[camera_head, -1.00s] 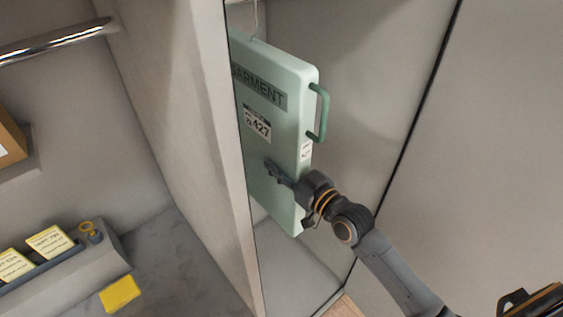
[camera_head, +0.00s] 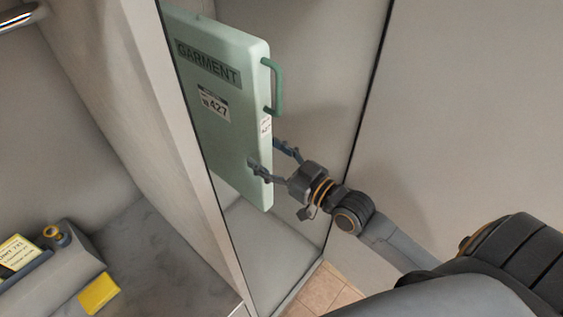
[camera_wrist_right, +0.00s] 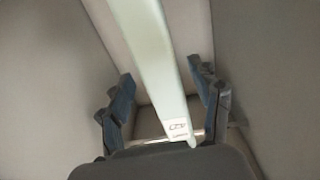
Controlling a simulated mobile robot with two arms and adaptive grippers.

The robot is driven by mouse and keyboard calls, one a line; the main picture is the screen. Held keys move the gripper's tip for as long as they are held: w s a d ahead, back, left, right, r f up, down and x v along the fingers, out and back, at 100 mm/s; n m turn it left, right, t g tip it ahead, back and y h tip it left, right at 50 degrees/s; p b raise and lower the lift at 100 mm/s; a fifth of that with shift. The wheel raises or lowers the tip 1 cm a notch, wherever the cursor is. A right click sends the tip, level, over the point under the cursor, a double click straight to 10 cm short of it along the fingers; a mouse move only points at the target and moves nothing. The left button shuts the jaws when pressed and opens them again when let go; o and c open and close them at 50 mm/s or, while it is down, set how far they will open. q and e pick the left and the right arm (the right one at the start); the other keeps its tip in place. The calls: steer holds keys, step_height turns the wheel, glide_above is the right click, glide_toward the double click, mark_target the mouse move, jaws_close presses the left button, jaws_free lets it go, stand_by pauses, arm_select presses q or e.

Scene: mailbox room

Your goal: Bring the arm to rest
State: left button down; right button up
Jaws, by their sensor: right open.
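My right gripper (camera_head: 272,158) is open at the lower right edge of a pale green garment case (camera_head: 222,140). The case hangs upright in a tall locker bay. It has a GARMENT label, a tag with 427 and a green handle (camera_head: 275,88) on its edge. One finger lies in front of the case's face and the other behind its edge. In the right wrist view the case's narrow edge (camera_wrist_right: 152,60) runs between the spread fingers (camera_wrist_right: 164,105), with visible gaps on both sides. My left gripper is not in view.
A grey partition (camera_head: 150,110) stands left of the case, and a wall panel (camera_head: 460,110) stands on the right. At lower left are a grey card holder (camera_head: 65,275) and a yellow note (camera_head: 98,293) on a counter. A metal rail (camera_head: 18,18) is at upper left.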

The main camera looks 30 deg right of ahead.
steer(key=shift+v, duration=2.15)
steer(key=d+f+m+g+h, duration=0.1)
steer(key=d+f+g+h, duration=0.15)
steer(key=f, duration=0.75)
steer(key=d+f+m+g+h, duration=0.1)
steer(key=d+f, duration=0.2)
steer(key=f, duration=0.7)
steer(key=s+d+f+g+h, duration=0.1)
steer(key=s+f, duration=0.2)
steer(key=f, duration=0.3)
steer(key=s+d+f+g+h+b, duration=0.1)
steer(key=s+f, duration=0.1)
steer(key=f, duration=0.5)
steer(key=s+d+f+g+h, duration=0.1)
steer(key=s+f+g, duration=0.15)
steer(key=f, duration=0.35)
steer(key=s+a+f+g, duration=0.3)
steer(key=s+f, duration=0.7)
steer(key=s, duration=0.4)
steer(key=s+a+f+g+b, duration=0.1)
steer(key=s+a+f+g, duration=0.2)
steer(key=s+f, duration=0.8)
steer(key=s+g, duration=0.1)
steer(key=s, duration=0.3)
steer(key=shift+f+g, duration=0.3)
steer(key=shift+c, duration=0.2)
